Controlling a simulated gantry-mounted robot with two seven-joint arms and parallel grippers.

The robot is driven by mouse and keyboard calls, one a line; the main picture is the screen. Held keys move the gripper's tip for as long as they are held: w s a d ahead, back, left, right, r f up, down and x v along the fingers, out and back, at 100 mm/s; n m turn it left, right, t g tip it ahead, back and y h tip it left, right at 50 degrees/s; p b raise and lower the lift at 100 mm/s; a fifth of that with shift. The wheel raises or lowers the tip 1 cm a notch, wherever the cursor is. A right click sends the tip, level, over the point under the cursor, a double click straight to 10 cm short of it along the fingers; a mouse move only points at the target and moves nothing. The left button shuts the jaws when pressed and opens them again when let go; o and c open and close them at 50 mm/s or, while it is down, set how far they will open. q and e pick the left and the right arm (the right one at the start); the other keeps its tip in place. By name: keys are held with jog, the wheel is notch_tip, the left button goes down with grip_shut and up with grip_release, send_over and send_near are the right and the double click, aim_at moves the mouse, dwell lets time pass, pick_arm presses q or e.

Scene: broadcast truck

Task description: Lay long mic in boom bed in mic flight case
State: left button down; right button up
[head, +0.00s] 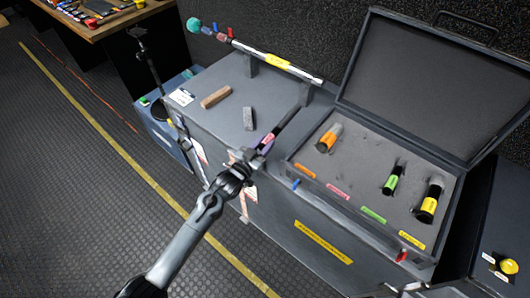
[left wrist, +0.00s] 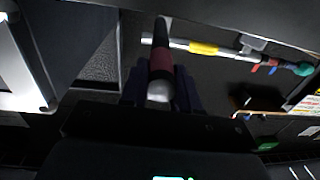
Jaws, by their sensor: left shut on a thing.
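The long mic (head: 285,125) is a dark stick with a pinkish band near its held end. My left gripper (head: 262,146) is shut on it near that end. The mic slants up to the right, just left of the open case. In the left wrist view the mic (left wrist: 160,62) shows a red band and a pale end between the fingers. The mic flight case (head: 300,150) stands open, its lid tilted back. Its grey foam (head: 352,172) holds orange-, green- and yellow-banded mics. Pink, orange, green and yellow labels line its front. I cannot make out my right gripper.
A boom pole (head: 278,61) with a yellow tag and teal end rests on supports behind the grey counter (head: 205,120). A brown block (head: 215,97) and a grey block (head: 249,118) lie on the counter. The raised lid (head: 430,85) bounds the case at the back.

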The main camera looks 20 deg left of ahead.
pick_arm(q)
notch_tip(320, 180, down, 3)
jog(key=shift+f+b, duration=0.1)
jog(key=shift+b, duration=0.35)
jog(key=shift+f, duration=0.55)
jog(key=shift+f, duration=0.1)
jog(key=shift+f, duration=0.15)
jog(key=c, duration=0.8)
grip_release()
